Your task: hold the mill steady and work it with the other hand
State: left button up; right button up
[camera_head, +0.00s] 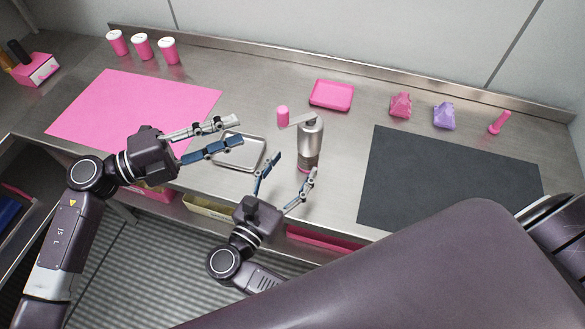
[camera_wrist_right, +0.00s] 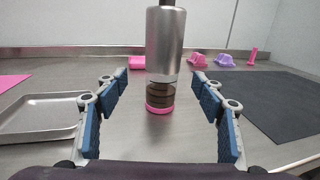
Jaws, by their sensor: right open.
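The mill (camera_head: 309,140) stands upright on the steel counter. It has a silver body, a clear section with dark contents and a pink base. Its crank points left and ends in a pink knob (camera_head: 282,116). My right gripper (camera_head: 294,163) is open low at the front of the mill. In the right wrist view the mill (camera_wrist_right: 165,50) shows in the gap between the two fingers, touching neither; I cannot tell how deep it sits between them. My left gripper (camera_head: 240,132) is open and empty, left of the knob and apart from it, pointing right.
A metal tray (camera_head: 239,168) lies below my left gripper. A pink mat (camera_head: 110,105) is left, a dark mat (camera_head: 440,185) right.

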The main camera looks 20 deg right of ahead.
aim_at(304, 155)
jog(key=shift+d+f, duration=0.15)
jog(key=shift+d, duration=0.1)
jog(key=x, duration=0.7)
jog(key=shift+d, duration=0.2)
jog(key=shift+c, duration=0.5)
